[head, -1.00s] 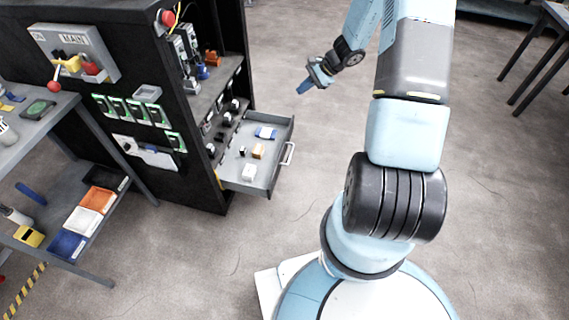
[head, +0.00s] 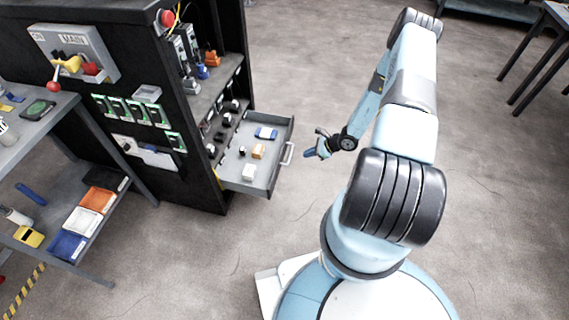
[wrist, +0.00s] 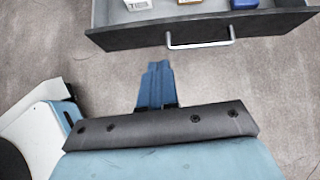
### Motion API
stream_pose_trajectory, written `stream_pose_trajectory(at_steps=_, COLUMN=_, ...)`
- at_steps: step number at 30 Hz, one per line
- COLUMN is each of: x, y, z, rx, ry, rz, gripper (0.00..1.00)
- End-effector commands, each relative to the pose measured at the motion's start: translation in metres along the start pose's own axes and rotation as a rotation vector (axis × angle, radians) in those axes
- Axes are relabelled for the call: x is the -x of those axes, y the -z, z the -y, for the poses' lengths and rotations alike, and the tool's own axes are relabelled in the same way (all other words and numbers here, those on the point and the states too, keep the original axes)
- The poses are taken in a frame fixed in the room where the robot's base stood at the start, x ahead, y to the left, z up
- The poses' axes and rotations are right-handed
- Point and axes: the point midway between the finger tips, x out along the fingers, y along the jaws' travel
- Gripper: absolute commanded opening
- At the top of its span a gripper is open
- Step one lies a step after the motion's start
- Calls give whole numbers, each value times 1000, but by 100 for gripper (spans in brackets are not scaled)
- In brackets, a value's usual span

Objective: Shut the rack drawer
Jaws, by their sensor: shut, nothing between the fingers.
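The rack drawer (head: 237,179) is a grey open tray pulled out of the black rack, with small items inside. Its silver bar handle (head: 287,153) is on the front panel, facing my arm. In the wrist view the drawer front (wrist: 130,38) spans the top, with the handle (wrist: 200,44) at its middle. My gripper (head: 308,153) is shut and empty, a short way in front of the handle and apart from it. In the wrist view the blue fingers (wrist: 156,66) are together and point toward the drawer front, with floor visible between.
The black rack (head: 190,185) stands behind the drawer, with switches and a red-knobbed lever on its side. A grey shelf table (head: 100,272) with coloured bins is at the left. A white box (head: 248,172) and other small items lie in the drawer. Floor around my arm is clear.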

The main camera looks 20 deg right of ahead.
Motion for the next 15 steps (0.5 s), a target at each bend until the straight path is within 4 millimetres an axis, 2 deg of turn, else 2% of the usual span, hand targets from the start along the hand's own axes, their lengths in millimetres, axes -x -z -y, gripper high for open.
stream_pose_trajectory(at_steps=1, x=-6, y=8, z=-5, rx=-26, ry=4, rz=1, gripper=0)
stream_pose_trajectory(at_steps=5, x=-13, y=18, z=-12, rx=-60, ry=9, rz=0, gripper=0)
stream_pose_trajectory(at_steps=11, x=-26, y=20, z=-13, rx=-67, ry=9, rz=-1, gripper=0)
stream_pose_trajectory(at_steps=15, x=-46, y=20, z=-14, rx=-67, ry=8, rz=-1, gripper=0)
